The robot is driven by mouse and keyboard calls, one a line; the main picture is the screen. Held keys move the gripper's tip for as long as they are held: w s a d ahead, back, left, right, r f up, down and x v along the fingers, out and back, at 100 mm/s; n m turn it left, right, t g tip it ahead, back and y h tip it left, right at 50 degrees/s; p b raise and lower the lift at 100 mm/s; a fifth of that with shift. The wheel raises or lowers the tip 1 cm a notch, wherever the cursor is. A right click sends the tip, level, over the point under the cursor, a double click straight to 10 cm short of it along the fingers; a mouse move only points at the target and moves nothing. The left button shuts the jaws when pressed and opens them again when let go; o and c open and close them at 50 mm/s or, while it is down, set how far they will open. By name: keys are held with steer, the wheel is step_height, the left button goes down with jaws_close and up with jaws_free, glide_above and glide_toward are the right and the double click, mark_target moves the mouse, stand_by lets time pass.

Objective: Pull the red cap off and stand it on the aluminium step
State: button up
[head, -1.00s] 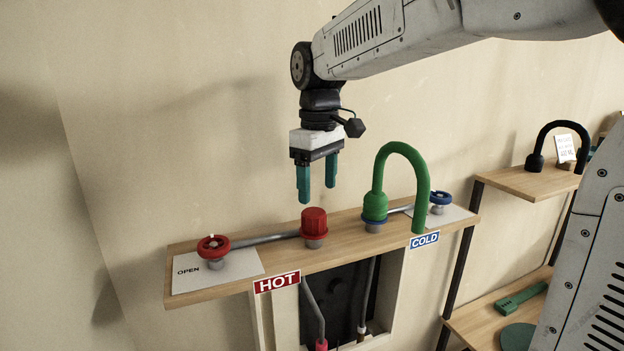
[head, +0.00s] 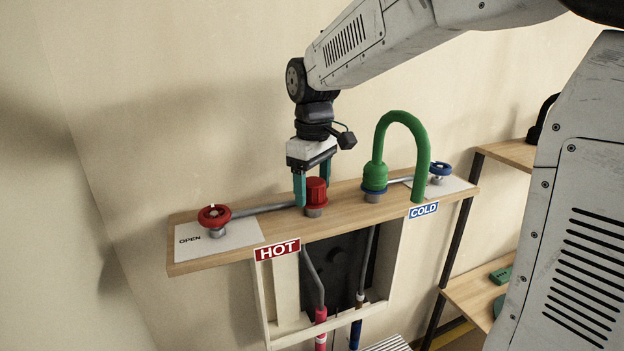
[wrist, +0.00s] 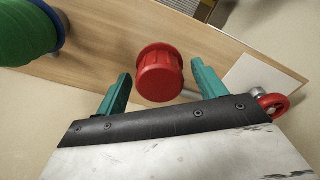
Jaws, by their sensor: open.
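The red cap (head: 316,190) is a ribbed cap sitting upright on a grey pipe stub on the wooden shelf, left of the green hooked spout. My gripper (head: 313,196) is low at the cap with teal fingers open. One finger shows left of the cap and the other is partly hidden behind it. In the wrist view the red cap (wrist: 160,74) lies between and slightly beyond the two open fingertips, with visible gaps on both sides. The aluminium step (head: 387,343) may be the ribbed metal surface at the bottom edge, mostly cut off.
The green spout (head: 378,170) stands close right of my gripper. A red valve wheel (head: 214,216) is at the shelf's left on a card marked OPEN, and a blue wheel (head: 440,168) is at the right. The HOT sign (head: 277,250) hangs on the front edge.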

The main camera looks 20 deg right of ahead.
mark_target(313, 181)
steer(key=shift+c, duration=0.3)
steer(key=c, duration=1.1)
steer(key=shift+r, duration=2.3)
steer(key=shift+r, duration=0.1)
steer(key=shift+r, duration=1.9)
